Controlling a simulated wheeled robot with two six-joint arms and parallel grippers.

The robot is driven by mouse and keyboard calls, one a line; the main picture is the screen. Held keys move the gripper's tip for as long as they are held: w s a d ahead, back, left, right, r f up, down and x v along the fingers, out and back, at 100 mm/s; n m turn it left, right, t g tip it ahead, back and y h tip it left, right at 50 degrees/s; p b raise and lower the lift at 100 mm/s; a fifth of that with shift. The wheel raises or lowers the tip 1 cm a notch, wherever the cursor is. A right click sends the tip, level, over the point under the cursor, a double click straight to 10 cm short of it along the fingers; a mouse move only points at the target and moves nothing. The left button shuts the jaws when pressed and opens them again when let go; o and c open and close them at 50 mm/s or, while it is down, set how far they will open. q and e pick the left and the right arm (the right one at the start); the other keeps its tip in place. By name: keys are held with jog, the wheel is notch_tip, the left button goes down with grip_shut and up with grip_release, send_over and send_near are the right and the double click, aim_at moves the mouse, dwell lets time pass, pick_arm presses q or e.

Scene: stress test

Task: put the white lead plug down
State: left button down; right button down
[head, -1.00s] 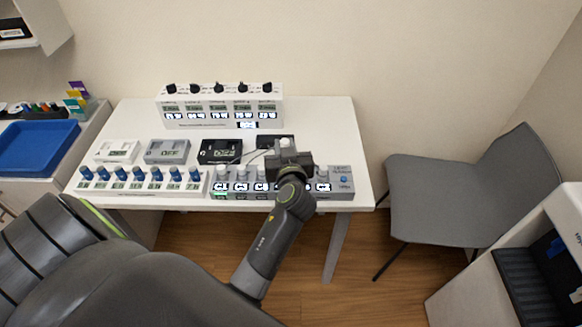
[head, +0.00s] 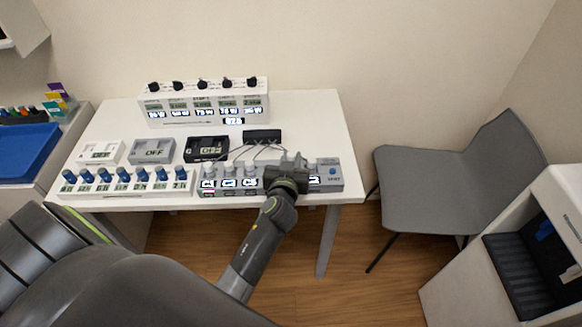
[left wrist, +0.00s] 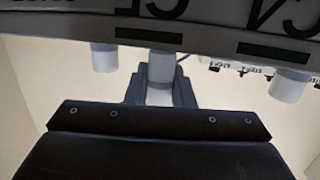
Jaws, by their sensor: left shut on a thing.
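The white lead plug (left wrist: 160,72) shows as a pale cylinder between the fingers of my left gripper (head: 287,172) in the left wrist view. The gripper (left wrist: 160,95) is shut on it. In the head view the gripper covers the right part of the grey socket box (head: 333,172), close over its lit labels, and mostly hides the plug. In the wrist view the plug's end meets the label edge of the box (left wrist: 215,22); I cannot tell whether it is seated. Other white plugs (head: 228,170) stand to its left. My right gripper is not in view.
Thin grey leads run from a small black block (head: 262,136) behind the box. Blue-knobbed modules (head: 120,187) stand at left, with white, grey and black units (head: 152,151) behind them. A dial panel (head: 205,105) stands at the back. The table's right end (head: 325,125) is clear.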

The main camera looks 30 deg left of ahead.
pick_arm(q)
notch_tip(320, 180, down, 2)
jog(key=shift+f+b, duration=0.25)
jog(key=shift+b, duration=0.05)
jog(key=shift+f, duration=0.1)
jog(key=shift+f, duration=0.1)
jog(key=c, duration=1.3)
grip_release()
jog(key=shift+o, duration=0.2)
